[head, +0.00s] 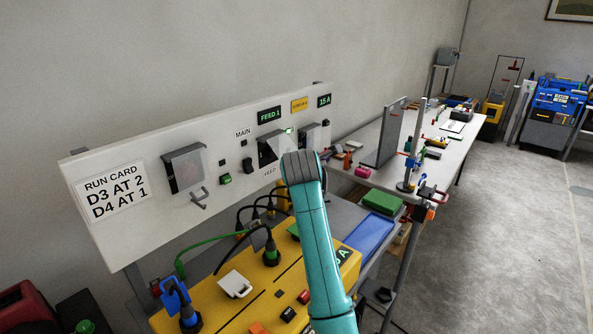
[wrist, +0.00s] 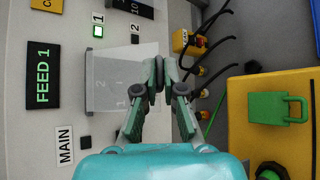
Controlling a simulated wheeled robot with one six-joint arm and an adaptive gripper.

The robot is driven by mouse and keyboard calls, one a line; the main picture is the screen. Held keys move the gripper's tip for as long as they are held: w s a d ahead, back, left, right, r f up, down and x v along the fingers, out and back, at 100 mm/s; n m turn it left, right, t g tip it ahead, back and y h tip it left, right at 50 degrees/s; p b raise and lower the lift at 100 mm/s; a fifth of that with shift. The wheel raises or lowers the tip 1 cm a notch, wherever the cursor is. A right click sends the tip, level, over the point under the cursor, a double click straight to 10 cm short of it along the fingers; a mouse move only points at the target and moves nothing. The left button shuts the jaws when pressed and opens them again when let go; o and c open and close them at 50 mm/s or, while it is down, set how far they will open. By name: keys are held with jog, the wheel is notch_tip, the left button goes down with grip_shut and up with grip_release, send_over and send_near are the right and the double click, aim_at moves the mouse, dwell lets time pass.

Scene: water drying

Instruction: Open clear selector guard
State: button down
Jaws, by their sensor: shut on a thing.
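The clear selector guard (wrist: 112,82) is a pale see-through cover on the white panel, beside the FEED 1 label; faint numbers show through it. In the head view the guard (head: 268,152) is left of my wrist and partly covered by it. My gripper (wrist: 160,78) is shut at the guard's outer edge, with its fingertips close together there. I cannot tell exactly how far the guard is swung from the panel. In the head view my arm hides the fingers.
The white panel (head: 125,233) also carries a run card (head: 112,190), a grey-covered box (head: 184,168) and a green switch (head: 225,179). Below it stands a yellow box (head: 205,302) with plugs and cables. A long workbench (head: 455,143) with loose parts extends to the right.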

notch_tip(320, 180, up, 10)
jog(key=n+g+h, duration=0.2)
jog(key=g+h, duration=0.1)
jog(key=shift+s+f+n+g, duration=0.15)
jog(key=shift+f+n+g, duration=0.15)
jog(key=shift+n, duration=0.1)
jog(key=shift+r, duration=0.1)
dwell(0.4)
jog(key=c, duration=1.3)
grip_release()
